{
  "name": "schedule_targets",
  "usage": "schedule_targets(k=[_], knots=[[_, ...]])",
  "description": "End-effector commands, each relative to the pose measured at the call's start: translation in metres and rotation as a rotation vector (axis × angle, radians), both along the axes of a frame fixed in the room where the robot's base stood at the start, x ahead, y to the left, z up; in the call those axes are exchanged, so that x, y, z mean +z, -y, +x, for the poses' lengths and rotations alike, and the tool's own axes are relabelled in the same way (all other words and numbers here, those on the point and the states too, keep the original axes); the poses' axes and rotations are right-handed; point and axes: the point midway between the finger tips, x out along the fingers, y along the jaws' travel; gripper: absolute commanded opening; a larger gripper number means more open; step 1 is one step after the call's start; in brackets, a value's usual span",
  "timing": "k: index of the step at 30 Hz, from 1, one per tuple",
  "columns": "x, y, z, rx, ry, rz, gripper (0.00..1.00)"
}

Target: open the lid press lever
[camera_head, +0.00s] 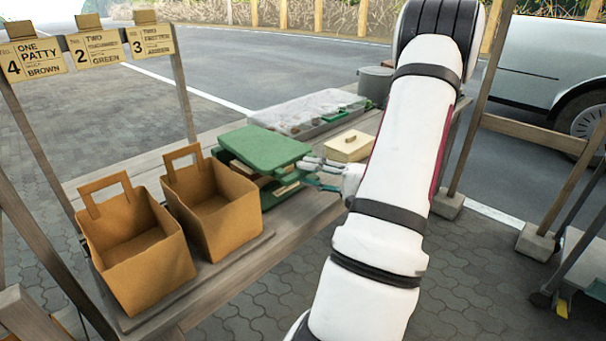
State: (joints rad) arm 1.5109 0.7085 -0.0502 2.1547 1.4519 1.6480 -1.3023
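A green press (265,148) with a flat, slightly tilted lid stands on the wooden table, behind and right of the paper bags. Below its lid there is a gap with darker and light brown parts. My gripper (312,170) is at the right front side of the press, with its grey fingers pointing left toward it. A thin teal-green piece shows by the fingers; I cannot tell whether it is the lever or whether the fingers touch it. The finger gap is too small to read. My white arm hides part of the table to the right.
Two open brown paper bags (140,252) stand at the table's left front. A beige lidded box (349,146) sits right of the press. A pale tray (308,110) lies behind it, and a grey metal pot (375,84) stands at the back. Order cards (94,50) hang on a frame at left.

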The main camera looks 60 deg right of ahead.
Motion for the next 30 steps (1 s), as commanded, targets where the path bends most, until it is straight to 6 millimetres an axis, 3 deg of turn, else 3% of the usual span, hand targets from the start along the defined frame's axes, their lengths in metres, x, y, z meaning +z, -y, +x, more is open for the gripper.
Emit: schedule_targets(k=[6,16,21,30], knots=[[0.0,-0.003,0.019,0.0,0.0,0.0,0.33],[0.0,-0.003,0.022,-0.001,0.0,0.0,0.33],[0.0,-0.003,0.021,0.0,0.0,0.0,0.0],[0.002,-0.003,0.021,0.0,-0.005,0.0,0.0]])
